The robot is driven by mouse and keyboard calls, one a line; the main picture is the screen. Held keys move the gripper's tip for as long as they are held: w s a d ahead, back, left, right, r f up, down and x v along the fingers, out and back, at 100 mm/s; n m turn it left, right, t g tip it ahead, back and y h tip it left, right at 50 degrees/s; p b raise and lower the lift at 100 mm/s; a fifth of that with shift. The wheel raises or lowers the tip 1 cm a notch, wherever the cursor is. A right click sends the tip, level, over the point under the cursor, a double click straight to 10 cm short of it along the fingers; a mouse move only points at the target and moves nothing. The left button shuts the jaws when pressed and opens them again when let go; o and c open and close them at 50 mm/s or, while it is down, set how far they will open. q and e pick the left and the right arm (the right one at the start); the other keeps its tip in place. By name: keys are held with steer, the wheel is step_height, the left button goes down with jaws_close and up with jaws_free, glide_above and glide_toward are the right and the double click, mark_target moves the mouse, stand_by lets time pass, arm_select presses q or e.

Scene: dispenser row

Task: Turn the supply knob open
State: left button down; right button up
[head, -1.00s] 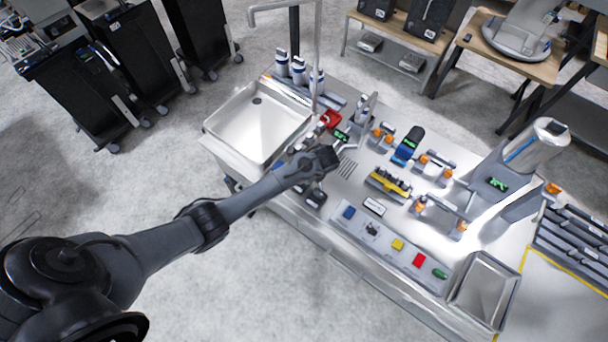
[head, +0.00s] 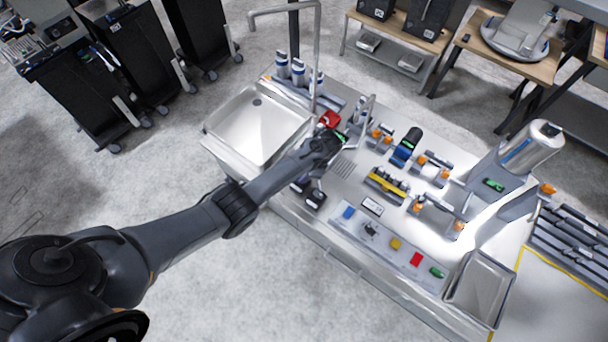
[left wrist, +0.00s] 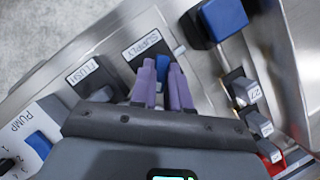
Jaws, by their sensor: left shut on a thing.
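My left gripper (head: 338,140) is over the bench, just right of the sink, and its arm hides what is under it in the head view. In the left wrist view, the purple fingers of my left gripper (left wrist: 164,78) are closed on a small blue part, the supply knob (left wrist: 162,64). It sits beside the plate marked SUPPLY (left wrist: 147,45). Most of the knob is hidden between the fingers, so its turn angle cannot be told. My right gripper is not in view.
Plates marked FLUSH (left wrist: 83,72) and PUMP (left wrist: 22,118) are to the left, with a blue switch (left wrist: 38,144). A large blue block (left wrist: 222,18) stands close right of the fingers. The sink (head: 258,125) and tall faucet (head: 317,60) are near my arm.

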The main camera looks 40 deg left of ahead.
arm_select(q)
steer(key=n+h, duration=0.1)
steer(key=n, duration=0.3)
steer(key=shift+w+a+n+g+h, duration=0.1)
steer(key=shift+n+g+h, duration=0.2)
steer(key=shift+g+h, duration=0.1)
steer(key=shift+a+n+h+b, duration=0.1)
steer(key=shift+n+h+b, duration=0.4)
steer(key=shift+n, duration=1.4)
steer(key=shift+h, duration=0.3)
steer(key=c, duration=1.1)
jaws_free()
steer(key=p+v, duration=0.3)
steer(key=v, duration=0.7)
steer(key=shift+w+r, duration=0.25)
steer(key=shift+r, duration=0.1)
